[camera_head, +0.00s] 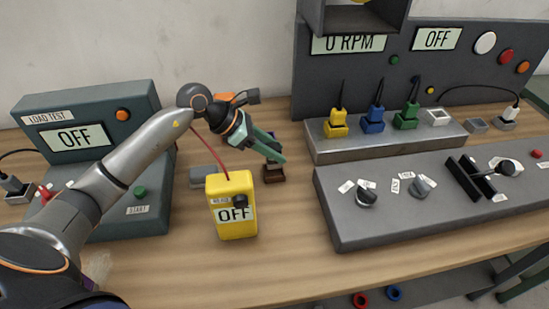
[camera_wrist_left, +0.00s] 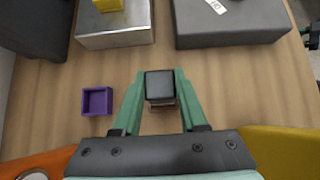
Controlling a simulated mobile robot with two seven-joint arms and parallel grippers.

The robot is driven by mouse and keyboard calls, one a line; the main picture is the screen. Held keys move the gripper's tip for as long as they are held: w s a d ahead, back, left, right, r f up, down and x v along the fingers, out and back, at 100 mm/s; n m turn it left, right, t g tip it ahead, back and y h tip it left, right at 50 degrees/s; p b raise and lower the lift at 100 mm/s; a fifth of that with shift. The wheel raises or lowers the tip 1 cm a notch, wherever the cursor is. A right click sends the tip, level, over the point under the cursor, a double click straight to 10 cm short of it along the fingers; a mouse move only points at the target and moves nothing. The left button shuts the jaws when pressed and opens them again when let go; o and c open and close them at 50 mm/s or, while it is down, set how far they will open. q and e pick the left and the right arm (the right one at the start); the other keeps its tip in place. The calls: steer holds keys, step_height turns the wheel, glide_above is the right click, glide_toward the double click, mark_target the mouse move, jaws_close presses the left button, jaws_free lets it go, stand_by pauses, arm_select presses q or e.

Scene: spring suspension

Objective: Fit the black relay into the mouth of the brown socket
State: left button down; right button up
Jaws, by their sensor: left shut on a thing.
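My left gripper (camera_head: 277,158) is shut on the black relay (camera_wrist_left: 159,84), which sits between the green fingertips in the left wrist view. In the head view the fingers hide most of the relay. The brown socket (camera_head: 274,174) stands on the table right under the fingertips. In the left wrist view only a small brown part (camera_wrist_left: 161,105) shows below the relay. Whether the relay touches the socket or is in its mouth, I cannot tell. My right gripper is in neither view.
A yellow meter (camera_head: 232,205) stands close in front of the socket. A purple socket (camera_wrist_left: 97,101) is beside the gripper. A grey control panel (camera_head: 335,220) is on the right and a load tester (camera_head: 90,115) on the left. Bare table lies in front.

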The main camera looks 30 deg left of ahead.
arm_select(q)
steer(key=shift+f, duration=1.55)
steer(key=shift+f, duration=0.1)
steer(key=shift+f, duration=0.15)
steer(key=shift+c, duration=2.2)
jaws_free()
steer(key=shift+s+a+r, duration=0.1)
steer(key=shift+a+r, duration=0.1)
steer(key=shift+r, duration=0.2)
steer(key=b+v, duration=0.1)
steer(key=v, duration=1)
steer(key=shift+r, duration=0.2)
steer(key=shift+s, duration=0.1)
